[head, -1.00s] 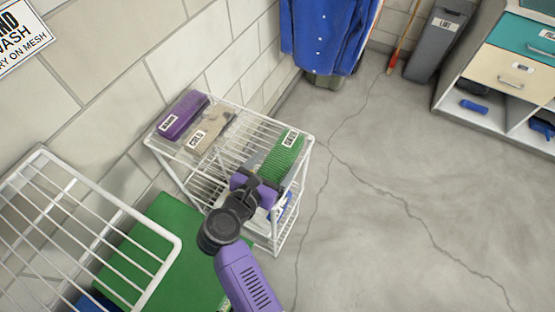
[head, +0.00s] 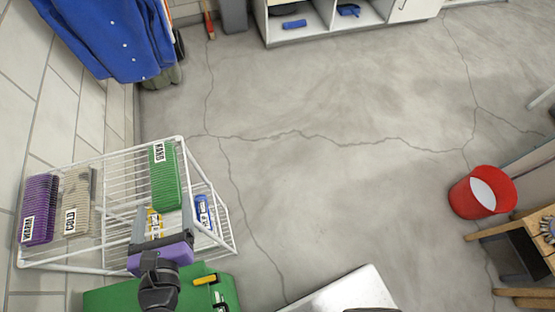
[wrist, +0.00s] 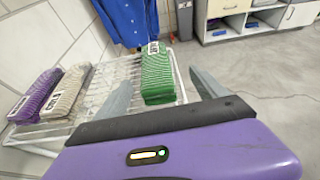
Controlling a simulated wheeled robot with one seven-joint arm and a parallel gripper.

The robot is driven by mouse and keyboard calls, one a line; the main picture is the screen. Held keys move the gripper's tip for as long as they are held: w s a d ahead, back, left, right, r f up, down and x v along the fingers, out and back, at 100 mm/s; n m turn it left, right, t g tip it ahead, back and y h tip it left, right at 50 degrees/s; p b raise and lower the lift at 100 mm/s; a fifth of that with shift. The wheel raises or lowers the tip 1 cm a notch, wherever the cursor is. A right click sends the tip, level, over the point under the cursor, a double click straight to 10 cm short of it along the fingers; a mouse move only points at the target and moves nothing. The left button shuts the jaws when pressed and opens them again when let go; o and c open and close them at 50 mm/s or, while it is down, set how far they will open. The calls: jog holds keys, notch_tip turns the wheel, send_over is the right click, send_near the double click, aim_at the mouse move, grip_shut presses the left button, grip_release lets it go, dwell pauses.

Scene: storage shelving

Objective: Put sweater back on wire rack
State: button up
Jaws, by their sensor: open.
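A green folded, ribbed sweater (head: 165,180) with a white label lies on the top shelf of the white wire rack (head: 75,268), near its right edge. In the wrist view the green sweater (wrist: 157,82) sits ahead, between the lines of my two grey fingers. My gripper (head: 161,212) is open at the near end of the sweater, one finger toward each side. Whether either finger touches it I cannot tell. A purple folded item (head: 41,205) and a beige one (head: 79,205), both labelled, lie on the rack's left side.
A green box (head: 215,285) stands below the rack's near side. Blue garments (head: 105,40) hang at the upper left. A red bucket (head: 482,192) stands right beside wooden furniture. Open cubbies (head: 325,25) line the back. The middle floor is clear.

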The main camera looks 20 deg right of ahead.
jog(key=w+d+r+n+t+h, duration=0.1)
jog(key=w+d+r+n+t, duration=0.1)
jog(key=d, duration=0.6)
jog(key=w+d+r+n+t+h, duration=0.1)
jog(key=w+d+r+n+t, duration=0.1)
jog(key=d, duration=0.5)
jog(key=s+d+r+n+t, duration=0.2)
jog(key=d+r+n, duration=0.15)
jog(key=d, duration=0.25)
jog(key=s+d+r+n+t, duration=0.2)
jog(key=d+n, duration=0.3)
jog(key=d, duration=0.1)
jog(key=s+d+n+g+y, duration=0.2)
jog(key=s+d+n+g, duration=0.1)
jog(key=s+n, duration=0.9)
jog(key=s+d+n+g+y, duration=0.2)
jog(key=s+d+n+g, duration=0.1)
jog(key=s+n, duration=0.9)
jog(key=shift+d+f+n+g, duration=0.4)
jog(key=shift+d+f+n, duration=0.05)
jog(key=shift+d, duration=0.05)
